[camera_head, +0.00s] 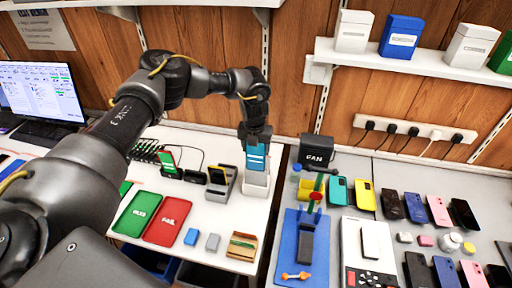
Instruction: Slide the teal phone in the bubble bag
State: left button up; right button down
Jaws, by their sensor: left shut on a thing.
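My left gripper (257,142) points down at the middle of the bench and is shut on the top of a teal phone (257,159), held upright. The phone's lower end is at the mouth of a white open-topped sleeve or holder (256,184). I cannot tell for sure that this is the bubble bag, or how deep the phone sits in it. Another teal phone (338,190) lies on the grey bench at the right. My right gripper is not in view.
A grey stand (220,183) is just left of the white holder. Green (137,213) and red (168,219) trays lie in front. A small cardboard box (242,246) and a blue fixture (303,245) are nearer. Several phones crowd the right bench. A black FAN box (316,150) stands behind.

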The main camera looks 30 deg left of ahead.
aim_at(256, 169)
pick_arm(q)
jog(key=shift+f, duration=0.15)
jog(key=shift+f+b, duration=0.35)
jog(key=shift+f, duration=0.1)
dwell(0.4)
jog(key=shift+f, duration=0.25)
jog(key=shift+f+b, duration=1.55)
jog(key=shift+f, duration=0.6)
jog(key=shift+f, duration=0.15)
jog(key=shift+f+b, duration=1.1)
jog(key=shift+f, duration=0.35)
jog(key=o, duration=1.2)
